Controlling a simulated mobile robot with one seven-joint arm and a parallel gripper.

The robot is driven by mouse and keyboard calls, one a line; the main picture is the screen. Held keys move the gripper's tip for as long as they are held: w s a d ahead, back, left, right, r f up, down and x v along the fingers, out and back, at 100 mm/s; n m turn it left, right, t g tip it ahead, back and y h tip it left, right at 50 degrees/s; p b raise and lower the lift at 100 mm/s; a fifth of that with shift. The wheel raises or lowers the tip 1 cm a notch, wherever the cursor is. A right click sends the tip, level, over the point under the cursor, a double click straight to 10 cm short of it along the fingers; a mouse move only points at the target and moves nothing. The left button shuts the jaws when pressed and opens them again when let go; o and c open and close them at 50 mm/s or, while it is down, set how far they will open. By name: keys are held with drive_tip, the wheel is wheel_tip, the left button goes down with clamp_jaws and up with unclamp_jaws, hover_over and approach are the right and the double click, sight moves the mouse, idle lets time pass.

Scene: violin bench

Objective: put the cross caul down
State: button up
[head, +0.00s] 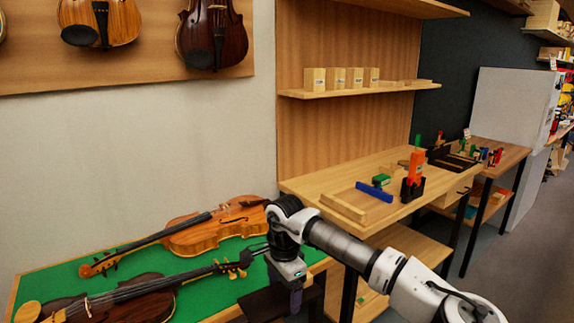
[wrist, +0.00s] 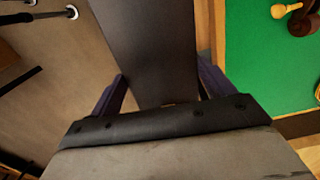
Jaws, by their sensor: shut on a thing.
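The cross caul looks like a long dark bar (wrist: 150,40), running away from me between my fingers in the wrist view. My gripper (wrist: 163,85) is shut on it, one purple finger at each side. In the head view my gripper (head: 297,298) points down by the right end of the green-topped bench, and a dark brown piece (head: 268,304) that seems to be the caul shows beside it. The caul's far end runs out of the wrist view. I cannot tell whether it touches anything below.
Two violins, one orange (head: 215,232) and one dark (head: 125,300), lie on the green mat (head: 70,272) close to my gripper's left. A wooden workbench (head: 330,185) with clamps and blocks stands behind. Bare floor (wrist: 45,100) shows at the left of the wrist view.

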wheel_tip(320, 180, down, 16)
drive_tip(key=d, duration=0.1)
drive_tip(key=s+f+n, duration=0.1)
drive_tip(key=s+f, duration=0.2)
drive_tip(key=f, duration=0.6)
drive_tip(key=s+f, duration=0.3)
drive_tip(key=f, duration=0.6)
drive_tip(key=shift+s+a+r+n, duration=0.1)
drive_tip(key=shift+s+r+n, duration=0.4)
drive_tip(key=shift+n, duration=1.25)
drive_tip(key=shift+s+d+r+n, duration=0.1)
drive_tip(key=shift+s+n, duration=0.75)
drive_tip(key=shift+n, duration=0.95)
drive_tip(key=shift+s+a+r+n, duration=0.2)
drive_tip(key=shift+s+n, duration=0.5)
drive_tip(key=shift+n, duration=1.05)
